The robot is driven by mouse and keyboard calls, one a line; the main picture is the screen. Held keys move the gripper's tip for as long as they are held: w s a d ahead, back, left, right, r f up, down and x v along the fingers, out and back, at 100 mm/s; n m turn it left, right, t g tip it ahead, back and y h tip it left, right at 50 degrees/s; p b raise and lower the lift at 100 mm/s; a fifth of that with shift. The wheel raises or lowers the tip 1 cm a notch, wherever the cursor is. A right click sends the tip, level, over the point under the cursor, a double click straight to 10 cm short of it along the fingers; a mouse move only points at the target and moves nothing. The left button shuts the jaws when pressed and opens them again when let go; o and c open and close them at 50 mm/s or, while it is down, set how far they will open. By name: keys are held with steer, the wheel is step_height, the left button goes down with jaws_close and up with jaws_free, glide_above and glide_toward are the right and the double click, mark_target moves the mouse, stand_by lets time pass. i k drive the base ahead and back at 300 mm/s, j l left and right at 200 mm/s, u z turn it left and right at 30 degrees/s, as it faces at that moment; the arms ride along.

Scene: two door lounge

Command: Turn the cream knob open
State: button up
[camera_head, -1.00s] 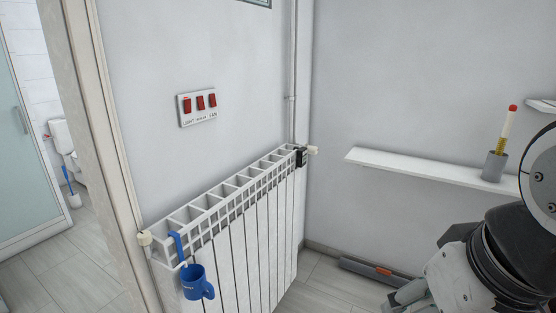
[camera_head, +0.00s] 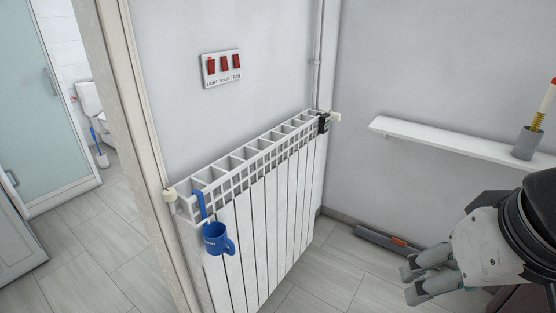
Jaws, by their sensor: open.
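A cream knob (camera_head: 170,194) sits at the left end of the white radiator (camera_head: 262,215), beside the door frame. A second cream knob (camera_head: 336,117) sits at the radiator's far right end, next to a small black device (camera_head: 323,123). I cannot tell which of the two is meant, nor how far either is turned. My gripper (camera_head: 409,283) is at the lower right, open and empty, its fingers pointing left. It is apart from both knobs.
A blue mug (camera_head: 217,239) hangs from a blue hook on the radiator's front. A white shelf (camera_head: 450,143) with a grey cup (camera_head: 527,142) is on the right wall. A grey bar (camera_head: 386,243) lies on the floor. Floor left of the doorway is clear.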

mark_target(169, 195)
steer(key=i+j+u, duration=0.45)
steer(key=j, duration=0.25)
steer(key=i+j+u, duration=0.1)
steer(key=j+u, duration=0.15)
steer(key=j, duration=0.1)
